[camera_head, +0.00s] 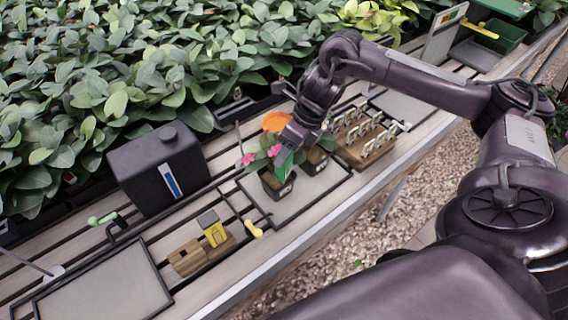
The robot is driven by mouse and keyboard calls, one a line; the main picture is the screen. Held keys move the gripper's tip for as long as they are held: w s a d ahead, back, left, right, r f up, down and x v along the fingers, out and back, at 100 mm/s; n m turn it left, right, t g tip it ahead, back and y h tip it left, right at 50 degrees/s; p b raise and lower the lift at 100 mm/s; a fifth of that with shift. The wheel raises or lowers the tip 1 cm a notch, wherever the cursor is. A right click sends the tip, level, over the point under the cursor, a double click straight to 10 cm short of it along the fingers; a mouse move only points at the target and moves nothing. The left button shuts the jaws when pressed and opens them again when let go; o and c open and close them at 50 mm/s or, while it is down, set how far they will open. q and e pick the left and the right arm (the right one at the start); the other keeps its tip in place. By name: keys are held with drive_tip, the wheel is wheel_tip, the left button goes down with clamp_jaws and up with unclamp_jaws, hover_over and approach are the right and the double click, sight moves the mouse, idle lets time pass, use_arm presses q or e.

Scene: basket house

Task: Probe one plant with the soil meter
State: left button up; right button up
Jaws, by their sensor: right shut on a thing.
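A small plant with pink flowers (248,158) grows in a dark square pot (277,187) on a grey tray (300,200). A second dark pot (316,161) stands just behind it to the right, partly hidden by my gripper. My right gripper (287,146) points down over the front plant and is shut on a green object (283,163), which looks like the soil meter. Its lower end is among the leaves, and I cannot tell whether it is in the soil. My left gripper is not in view.
An orange round object (276,122) sits behind the gripper. A wooden rack of labels (365,140) stands to the right, a black container (158,170) to the left, and a wooden block holder (202,253) in front. The lower-left tray (105,290) is empty.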

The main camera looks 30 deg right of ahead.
idle(0.7)
drive_tip(key=o, duration=1.1)
drive_tip(key=shift+o, duration=0.2)
drive_tip(key=v, duration=0.8)
drive_tip(key=shift+p, duration=0.3)
drive_tip(key=shift+f, duration=0.1)
